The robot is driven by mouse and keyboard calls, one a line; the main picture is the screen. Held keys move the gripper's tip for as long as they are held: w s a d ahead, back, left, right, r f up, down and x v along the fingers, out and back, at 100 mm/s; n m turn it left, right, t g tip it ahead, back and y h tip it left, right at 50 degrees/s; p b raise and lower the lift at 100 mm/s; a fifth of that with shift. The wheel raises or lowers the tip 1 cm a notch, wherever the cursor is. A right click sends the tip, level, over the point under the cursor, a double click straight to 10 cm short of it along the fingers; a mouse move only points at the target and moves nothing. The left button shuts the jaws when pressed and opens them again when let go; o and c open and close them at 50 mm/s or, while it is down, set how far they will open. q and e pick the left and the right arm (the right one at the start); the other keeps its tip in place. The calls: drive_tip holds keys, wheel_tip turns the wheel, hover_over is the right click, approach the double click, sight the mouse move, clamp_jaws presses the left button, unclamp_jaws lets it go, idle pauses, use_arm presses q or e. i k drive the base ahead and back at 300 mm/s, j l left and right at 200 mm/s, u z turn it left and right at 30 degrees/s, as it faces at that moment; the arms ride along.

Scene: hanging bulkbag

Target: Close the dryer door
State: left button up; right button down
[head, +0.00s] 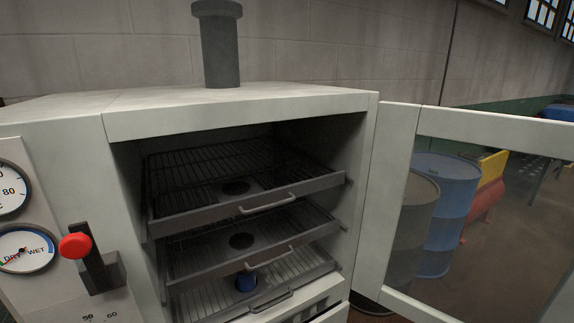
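The dryer (238,103) is a pale cabinet filling the left and middle of the head view, and its front opening is uncovered. Its door (398,165), a pale frame around a large clear window, stands wide open at the right, joined at the right side of the opening. Several wire racks (240,207) with front handles sit inside, and a small blue object (246,281) is on a lower one. Neither of my grippers shows in this view. The door's outer right part is cut off by the picture edge.
A lever with a red knob (75,246) and dial gauges (25,250) are on the dryer's left panel. A grey pipe (219,45) rises from its top. Blue and grey drums (445,200) show through the door window. A block wall is behind.

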sight(398, 124)
drive_tip(key=k, duration=0.9)
drive_tip(key=k+u, duration=0.1)
drive_tip(key=u, duration=0.3)
drive_tip(key=k+u, duration=0.15)
drive_tip(key=u, duration=0.25)
drive_tip(key=k+j+u, duration=0.1)
drive_tip(key=u, duration=0.35)
drive_tip(key=l+u, duration=0.35)
drive_tip(key=l, duration=0.15)
drive_tip(key=k+l+u, duration=0.2)
drive_tip(key=l+u, duration=0.2)
drive_tip(key=k+l, duration=0.2)
drive_tip(key=l, duration=0.35)
drive_tip(key=k+l, duration=0.15)
drive_tip(key=l, duration=0.45)
drive_tip(key=k+l, duration=0.2)
drive_tip(key=l, duration=0.35)
drive_tip(key=k+l, duration=0.2)
drive_tip(key=l, duration=0.35)
drive_tip(key=k+l, duration=0.15)
drive_tip(key=l, duration=0.4)
drive_tip(key=k+l, duration=0.2)
drive_tip(key=l, duration=0.4)
drive_tip(key=k+l, duration=0.2)
drive_tip(key=l, duration=0.35)
drive_tip(key=k+l, duration=0.15)
drive_tip(key=l, duration=0.4)
